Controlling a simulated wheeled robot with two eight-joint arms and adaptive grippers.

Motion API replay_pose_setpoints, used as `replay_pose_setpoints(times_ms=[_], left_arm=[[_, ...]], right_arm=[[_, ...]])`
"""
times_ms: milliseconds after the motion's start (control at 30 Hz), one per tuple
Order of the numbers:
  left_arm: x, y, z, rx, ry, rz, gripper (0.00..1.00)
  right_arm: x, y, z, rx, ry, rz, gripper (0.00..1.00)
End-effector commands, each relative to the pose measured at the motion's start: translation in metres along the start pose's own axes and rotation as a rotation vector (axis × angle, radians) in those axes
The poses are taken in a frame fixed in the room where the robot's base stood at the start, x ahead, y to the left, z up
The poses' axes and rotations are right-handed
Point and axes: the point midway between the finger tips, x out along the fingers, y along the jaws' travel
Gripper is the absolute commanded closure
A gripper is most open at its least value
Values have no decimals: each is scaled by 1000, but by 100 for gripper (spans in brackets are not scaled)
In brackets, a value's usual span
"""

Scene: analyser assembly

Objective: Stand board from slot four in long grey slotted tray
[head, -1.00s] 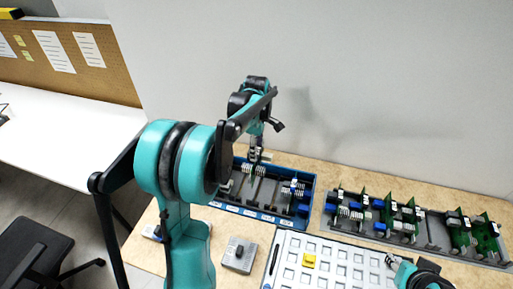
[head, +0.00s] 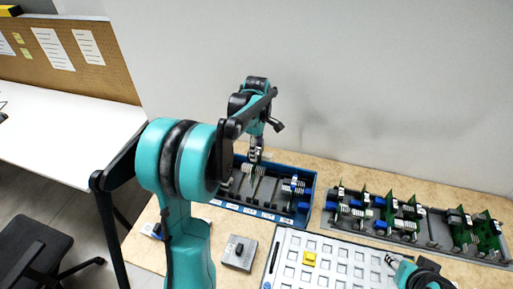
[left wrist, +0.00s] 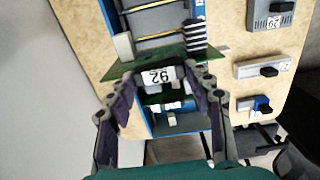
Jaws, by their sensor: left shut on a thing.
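My left gripper (head: 256,154) is over the back left of the blue slotted tray (head: 308,206). In the left wrist view, the gripper (left wrist: 167,76) is shut on the labelled top of a green board (left wrist: 118,67). The label reads 26 or 92, upside down. Whether the board's lower edge is in a slot is hidden. The long grey slotted tray (head: 434,236) lies at the right and holds several upright green boards, with bare room around its middle. My right arm shows at the lower right near its tip (head: 390,259); its jaws are not clear.
A white tray with square pockets (head: 287,257) holds a yellow block (head: 310,259) in front. A small grey box with a black knob (head: 240,253) stands left of it. A wall runs behind the table. More knobbed boxes (left wrist: 262,69) show in the left wrist view.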

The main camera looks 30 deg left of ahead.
Motion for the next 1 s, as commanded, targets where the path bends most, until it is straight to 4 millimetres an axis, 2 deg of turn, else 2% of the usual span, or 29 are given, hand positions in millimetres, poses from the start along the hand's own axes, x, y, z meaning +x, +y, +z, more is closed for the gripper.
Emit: replay_pose_setpoints(times_ms=[1000], left_arm=[[16, 0, 0, 0, 0, 0, 79]], right_arm=[[9, 0, 6, 0, 0, 0, 60]])
